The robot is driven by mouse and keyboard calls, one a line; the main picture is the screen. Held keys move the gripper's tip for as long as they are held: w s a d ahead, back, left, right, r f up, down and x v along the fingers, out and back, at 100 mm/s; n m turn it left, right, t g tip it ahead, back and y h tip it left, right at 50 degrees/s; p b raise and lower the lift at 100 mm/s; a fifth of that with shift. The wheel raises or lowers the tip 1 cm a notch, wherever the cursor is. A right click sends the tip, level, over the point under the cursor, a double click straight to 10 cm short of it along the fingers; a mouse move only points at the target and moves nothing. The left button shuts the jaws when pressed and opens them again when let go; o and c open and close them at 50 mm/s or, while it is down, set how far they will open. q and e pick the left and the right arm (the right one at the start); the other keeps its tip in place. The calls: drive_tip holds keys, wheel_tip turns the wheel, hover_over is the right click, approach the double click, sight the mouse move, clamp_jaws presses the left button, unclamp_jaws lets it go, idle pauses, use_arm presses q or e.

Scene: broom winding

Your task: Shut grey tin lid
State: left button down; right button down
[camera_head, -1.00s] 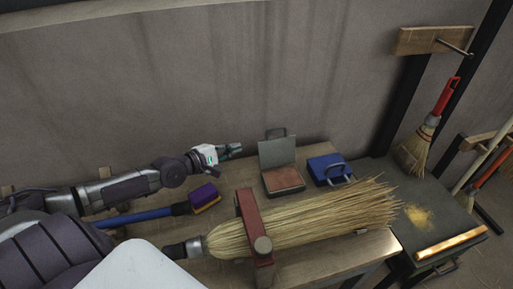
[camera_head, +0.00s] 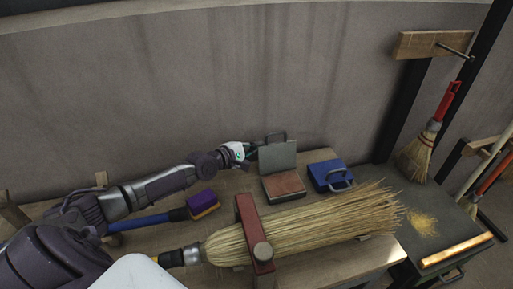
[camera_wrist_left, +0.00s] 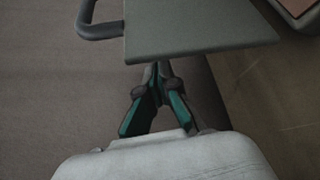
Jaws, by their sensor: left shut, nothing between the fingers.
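The grey tin (camera_head: 284,187) stands on the bench with its lid (camera_head: 277,156) open and upright at the back; a reddish-brown surface shows inside. The lid's handle (camera_head: 271,138) sticks up from its top edge. My left gripper (camera_head: 254,147) is at the left side of the raised lid, shut and empty. In the left wrist view the shut fingertips (camera_wrist_left: 156,72) reach the edge of the grey lid (camera_wrist_left: 195,28); I cannot tell if they touch it. My right gripper is not in view.
A blue tin (camera_head: 329,174) with a handle stands right of the grey tin. A large straw broom (camera_head: 310,222) in a red clamp (camera_head: 252,230) lies in front. A purple brush (camera_head: 203,203) lies to the left. The wall is close behind.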

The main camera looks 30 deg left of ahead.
sight(259, 149)
use_arm(q)
drive_tip(key=shift+s+d, duration=0.1)
idle(0.3)
drive_tip(key=s+d+r+m+t+p, duration=0.2)
drive_tip(key=d+m+p, duration=0.1)
drive_tip(key=shift+s+r, duration=0.3)
drive_tip(key=shift+r, duration=0.1)
drive_tip(key=shift+s+d+r+m+t+y, duration=0.1)
drive_tip(key=shift+s+d+m+t+y, duration=0.15)
drive_tip(key=shift+m, duration=0.2)
drive_tip(key=shift+s+d+r+m+t+y, duration=0.1)
drive_tip(key=shift+s+d+m+t, duration=0.1)
drive_tip(key=shift+m+t, duration=0.2)
drive_tip(key=shift+s+d+p, duration=0.3)
drive_tip(key=shift+d+p, duration=0.05)
drive_tip(key=shift+s+d+p, duration=0.3)
drive_tip(key=shift+s+d, duration=0.15)
drive_tip(key=shift+d, duration=0.05)
drive_tip(key=shift+r, duration=0.1)
